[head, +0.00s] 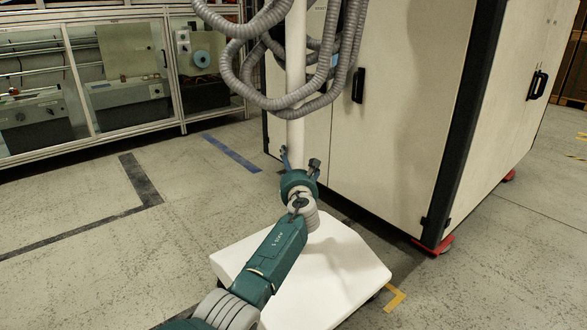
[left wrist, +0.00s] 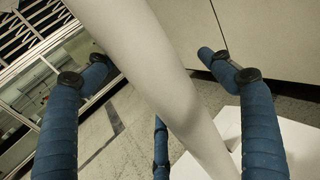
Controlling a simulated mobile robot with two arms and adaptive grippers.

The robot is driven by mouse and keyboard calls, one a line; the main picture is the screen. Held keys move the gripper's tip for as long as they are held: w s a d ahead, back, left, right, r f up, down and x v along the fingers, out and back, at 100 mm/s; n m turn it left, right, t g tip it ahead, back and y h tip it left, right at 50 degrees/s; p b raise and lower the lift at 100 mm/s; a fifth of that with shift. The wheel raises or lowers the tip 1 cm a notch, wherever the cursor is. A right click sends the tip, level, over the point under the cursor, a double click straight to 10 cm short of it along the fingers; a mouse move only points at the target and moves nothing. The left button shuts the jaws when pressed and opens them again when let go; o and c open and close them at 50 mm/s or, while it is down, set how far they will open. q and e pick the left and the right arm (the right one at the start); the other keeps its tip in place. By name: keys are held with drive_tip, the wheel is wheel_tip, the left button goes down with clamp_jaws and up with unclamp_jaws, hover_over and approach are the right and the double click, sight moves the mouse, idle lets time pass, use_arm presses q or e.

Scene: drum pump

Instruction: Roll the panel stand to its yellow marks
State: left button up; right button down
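The panel stand shows as a white base plate (head: 340,265) low on the floor and an upright white pole (head: 295,75). Its top is out of view. My left gripper (head: 300,162) is at the pole, above the base. In the left wrist view the pole (left wrist: 155,75) runs between the spread blue fingers of my left gripper (left wrist: 145,75), with gaps on both sides, so it is open around the pole. A yellow corner mark (head: 395,297) lies on the floor just beyond the base's right edge. My right gripper is out of view.
A large pale cabinet (head: 390,130) with a black edge and red feet stands close behind the base. Grey hoses (head: 240,60) hang around the pole. A glass-fronted bench (head: 90,90) is at the back left. The floor at left is clear, with dark and blue tape lines.

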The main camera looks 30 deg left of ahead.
use_arm(q)
drive_tip(key=v, duration=1.2)
idle(0.3)
